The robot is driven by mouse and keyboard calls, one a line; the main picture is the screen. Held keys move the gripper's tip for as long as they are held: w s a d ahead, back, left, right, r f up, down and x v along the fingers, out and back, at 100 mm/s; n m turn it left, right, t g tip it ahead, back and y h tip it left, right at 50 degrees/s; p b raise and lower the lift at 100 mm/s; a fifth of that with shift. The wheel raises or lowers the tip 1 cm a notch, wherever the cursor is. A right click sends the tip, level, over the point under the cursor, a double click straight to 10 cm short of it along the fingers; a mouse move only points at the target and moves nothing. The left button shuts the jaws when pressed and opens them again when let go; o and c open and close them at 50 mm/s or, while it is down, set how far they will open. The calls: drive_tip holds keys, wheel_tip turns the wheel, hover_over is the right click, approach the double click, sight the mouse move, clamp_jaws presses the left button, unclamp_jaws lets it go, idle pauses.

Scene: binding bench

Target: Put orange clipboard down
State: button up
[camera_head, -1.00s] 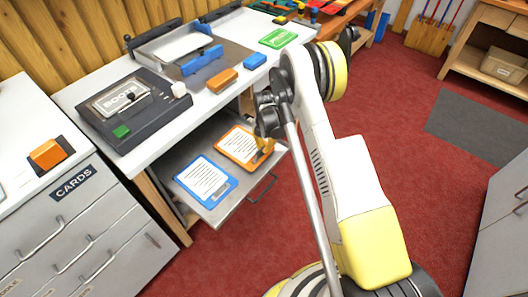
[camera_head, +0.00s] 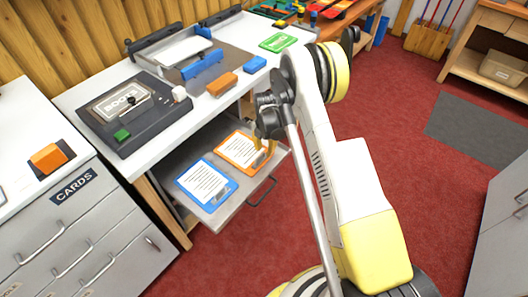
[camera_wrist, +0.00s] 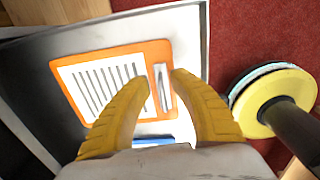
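The orange clipboard (camera_head: 228,158) lies flat in the open drawer (camera_head: 212,217), paper side up, at the drawer's right end. It also shows in the wrist view (camera_wrist: 82,60), with its metal clip (camera_wrist: 163,88) between my fingertips. My gripper (camera_head: 264,156) is over the clip edge of this clipboard. In the wrist view its two yellow fingers (camera_wrist: 162,78) stand apart on either side of the clip, with gaps showing. Part of the clipboard's near edge is hidden behind a finger.
A blue clipboard (camera_head: 230,190) lies in the same drawer, left of the orange one; its edge shows in the wrist view (camera_wrist: 152,141). The bench top (camera_head: 165,137) above holds a black machine (camera_head: 150,133), an orange block (camera_head: 222,84) and a blue block (camera_head: 255,63).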

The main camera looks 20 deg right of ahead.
drive_tip(key=s+r+m+t+p, duration=0.1)
drive_tip(key=s+r+m, duration=0.15)
drive_tip(key=r, duration=0.75)
drive_tip(key=s+r+m+p, duration=0.1)
drive_tip(key=s+r+m, duration=0.15)
drive_tip(key=r, duration=0.85)
drive_tip(key=s+r+m+t+p, duration=0.15)
drive_tip(key=r+m, duration=0.25)
drive_tip(key=r, duration=0.6)
drive_tip(key=s+r+m+t, duration=0.2)
drive_tip(key=s+r+m, duration=0.6)
drive_tip(key=s+r, duration=0.3)
drive_tip(key=s+m+t, duration=0.2)
drive_tip(key=s+m, duration=0.6)
drive_tip(key=s, duration=0.4)
drive_tip(key=shift+s+a+f+m, duration=0.25)
drive_tip(key=shift+s+a+m, duration=0.05)
drive_tip(key=shift+s, duration=0.1)
